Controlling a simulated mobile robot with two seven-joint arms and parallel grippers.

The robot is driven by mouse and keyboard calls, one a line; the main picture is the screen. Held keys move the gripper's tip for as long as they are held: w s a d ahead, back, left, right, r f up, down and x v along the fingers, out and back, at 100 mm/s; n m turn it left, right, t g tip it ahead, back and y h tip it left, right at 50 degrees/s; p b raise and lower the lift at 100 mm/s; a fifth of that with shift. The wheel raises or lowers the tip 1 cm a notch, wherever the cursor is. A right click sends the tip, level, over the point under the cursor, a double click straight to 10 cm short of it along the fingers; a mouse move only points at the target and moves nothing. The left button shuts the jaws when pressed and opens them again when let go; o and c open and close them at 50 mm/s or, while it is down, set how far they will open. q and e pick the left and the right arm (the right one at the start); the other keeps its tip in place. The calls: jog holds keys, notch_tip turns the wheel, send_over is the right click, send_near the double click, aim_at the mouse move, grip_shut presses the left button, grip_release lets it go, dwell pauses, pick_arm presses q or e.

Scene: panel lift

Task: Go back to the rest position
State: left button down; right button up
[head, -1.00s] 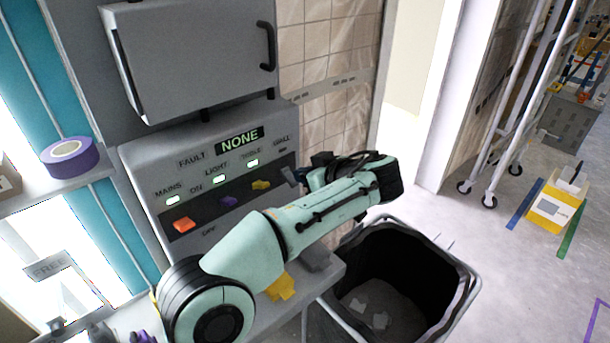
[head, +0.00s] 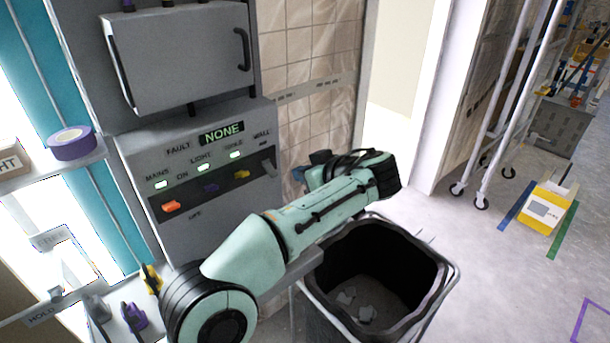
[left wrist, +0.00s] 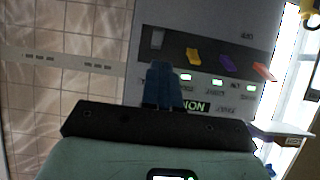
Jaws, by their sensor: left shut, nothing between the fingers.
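The grey control panel (head: 200,225) stands upright in the head view, with its display (head: 222,134) reading NONE. Its levers are orange (head: 171,206), purple (head: 211,187), yellow (head: 242,174) and grey (head: 268,166). The lamps over the first three are lit; the one over the grey lever looks dark. My left gripper (head: 318,158) is right of the panel, apart from it, partly hidden by its own wrist. In the left wrist view its blue fingers (left wrist: 162,85) are together and empty, with the panel upside down behind. My right gripper is not in view.
A black-lined bin (head: 378,265) stands below my left forearm. A purple tape roll (head: 72,143) lies on a shelf at left. Purple (head: 133,317) and yellow (head: 151,279) pieces show at lower left. Open floor (head: 490,270) lies at right, with a yellow box (head: 545,210).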

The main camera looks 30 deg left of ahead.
pick_arm(q)
jog(key=shift+s+d, duration=0.1)
jog(key=shift+d, duration=0.2)
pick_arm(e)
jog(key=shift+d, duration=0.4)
pick_arm(q)
jog(key=shift+a, duration=0.1)
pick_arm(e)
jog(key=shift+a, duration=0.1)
